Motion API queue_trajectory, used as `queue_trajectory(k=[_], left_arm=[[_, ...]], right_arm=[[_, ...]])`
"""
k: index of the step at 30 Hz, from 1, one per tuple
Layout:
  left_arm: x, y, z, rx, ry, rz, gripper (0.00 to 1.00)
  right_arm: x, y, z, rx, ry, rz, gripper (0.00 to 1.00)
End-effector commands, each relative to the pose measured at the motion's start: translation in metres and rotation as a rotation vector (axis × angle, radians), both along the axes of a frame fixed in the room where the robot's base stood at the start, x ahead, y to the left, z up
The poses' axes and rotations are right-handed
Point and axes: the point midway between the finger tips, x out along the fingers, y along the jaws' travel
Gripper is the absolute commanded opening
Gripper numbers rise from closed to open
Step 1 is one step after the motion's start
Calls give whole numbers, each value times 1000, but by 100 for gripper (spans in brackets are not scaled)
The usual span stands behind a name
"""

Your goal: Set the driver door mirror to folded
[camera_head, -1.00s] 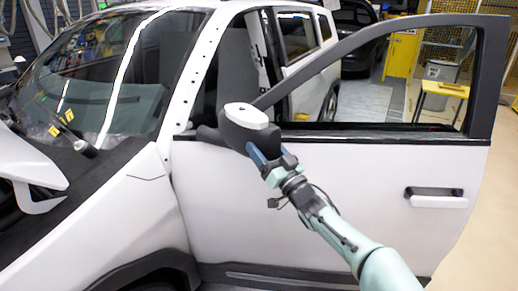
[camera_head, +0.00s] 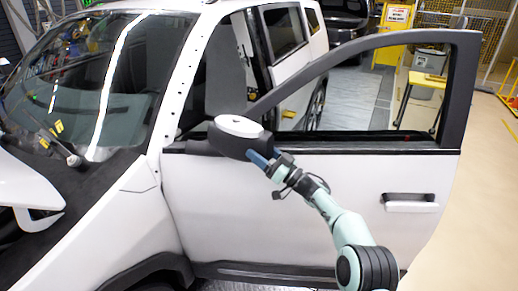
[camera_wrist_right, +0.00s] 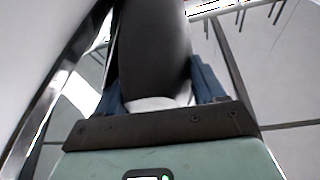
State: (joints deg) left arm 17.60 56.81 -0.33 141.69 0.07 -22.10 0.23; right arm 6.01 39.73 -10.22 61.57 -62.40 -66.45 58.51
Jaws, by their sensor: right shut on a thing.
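The driver door mirror (camera_head: 238,127) has a white cap and a dark body. It sits at the front corner of the open white driver door (camera_head: 300,205) and sticks out from it, not flat against the window. My right gripper (camera_head: 262,158) reaches it from the lower right, with blue fingers at its outer end. In the right wrist view the dark mirror body (camera_wrist_right: 153,50) stands between the two blue fingers (camera_wrist_right: 160,88), and the gripper is shut on it. The mirror's glass face cannot be made out. My left gripper is not in view.
The door stands open, with its empty window frame (camera_head: 462,90) and handle (camera_head: 411,202) to the right. The windshield (camera_head: 85,80) and front fender (camera_head: 125,215) are at left. A yellow stand (camera_head: 422,85) is behind.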

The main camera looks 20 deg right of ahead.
Motion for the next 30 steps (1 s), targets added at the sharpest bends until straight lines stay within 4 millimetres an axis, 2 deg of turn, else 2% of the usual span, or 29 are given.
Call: queue_trajectory(k=[1, 13, 14, 15, 25, 30], left_arm=[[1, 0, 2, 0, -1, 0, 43], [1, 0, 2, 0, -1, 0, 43], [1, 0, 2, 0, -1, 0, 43], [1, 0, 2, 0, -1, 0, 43], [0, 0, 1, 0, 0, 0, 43], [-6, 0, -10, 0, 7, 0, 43]], right_arm=[[1, -3, 6, 6, -7, -3, 15], [1, -2, 5, 7, -7, 1, 15], [1, -2, 5, 7, -7, 0, 79], [1, -2, 5, 7, -7, 1, 92], [-1, -2, 1, 3, -3, 3, 92], [-15, -15, -9, 2, 0, 1, 92]])
